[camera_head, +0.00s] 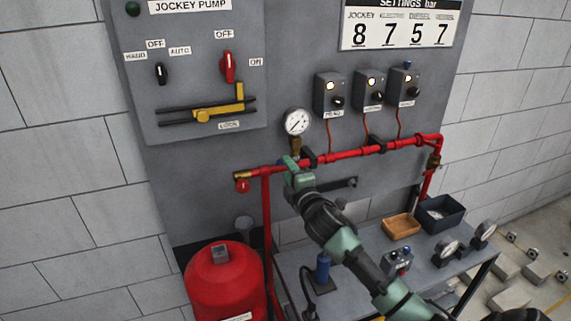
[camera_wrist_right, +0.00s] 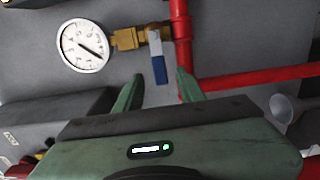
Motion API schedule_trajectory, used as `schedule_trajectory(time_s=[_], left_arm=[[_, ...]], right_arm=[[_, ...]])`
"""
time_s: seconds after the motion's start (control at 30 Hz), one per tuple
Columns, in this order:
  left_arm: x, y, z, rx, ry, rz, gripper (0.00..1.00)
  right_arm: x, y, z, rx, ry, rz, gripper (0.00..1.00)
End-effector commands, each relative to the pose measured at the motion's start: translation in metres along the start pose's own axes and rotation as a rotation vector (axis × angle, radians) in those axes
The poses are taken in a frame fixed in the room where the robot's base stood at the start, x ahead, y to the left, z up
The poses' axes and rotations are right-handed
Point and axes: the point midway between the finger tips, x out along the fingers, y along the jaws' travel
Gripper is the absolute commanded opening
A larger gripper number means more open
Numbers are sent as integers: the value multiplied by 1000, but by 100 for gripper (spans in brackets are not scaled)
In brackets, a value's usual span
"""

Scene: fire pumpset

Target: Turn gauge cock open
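The gauge cock (camera_wrist_right: 128,39) is a brass fitting between the round white pressure gauge (camera_wrist_right: 83,45) and the red pipe. Its blue lever (camera_wrist_right: 158,68) lies crosswise to the brass body in the right wrist view. In the head view the gauge (camera_head: 297,122) stands above the red pipe, and the brass cock (camera_head: 296,143) is partly hidden by my gripper. My right gripper (camera_wrist_right: 159,76) is open. Its green fingertips appear on either side of the lever's free end, with gaps on both sides. In the head view my right gripper (camera_head: 290,165) is at the pipe just below the gauge. My left gripper is not in view.
The red pipe (camera_head: 350,154) runs across the grey panel close to my gripper. Several grey switch boxes (camera_head: 330,93) are above it. A red tank (camera_head: 224,285) stands lower left. The bench holds an orange tray (camera_head: 401,227), a dark bin (camera_head: 440,213) and loose gauges (camera_head: 447,252).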

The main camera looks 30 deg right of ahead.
Motion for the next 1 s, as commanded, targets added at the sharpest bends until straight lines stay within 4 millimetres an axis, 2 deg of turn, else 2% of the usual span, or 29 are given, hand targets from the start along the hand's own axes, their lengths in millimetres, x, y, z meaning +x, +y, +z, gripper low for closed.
schedule_trajectory(time_s=[0.2, 0.53, 0.67, 0.7, 1.0], left_arm=[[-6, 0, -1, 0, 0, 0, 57], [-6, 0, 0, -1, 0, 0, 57], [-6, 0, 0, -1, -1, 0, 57], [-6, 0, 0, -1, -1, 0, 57], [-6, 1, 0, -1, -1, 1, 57]], right_arm=[[20, 0, 0, 1, -1, -1, 39], [23, -1, 0, 2, 0, -1, 39], [23, -1, 0, 2, 0, -2, 3], [23, -1, 0, 2, 0, -2, 0], [23, -2, 0, 2, -1, -3, 0]])
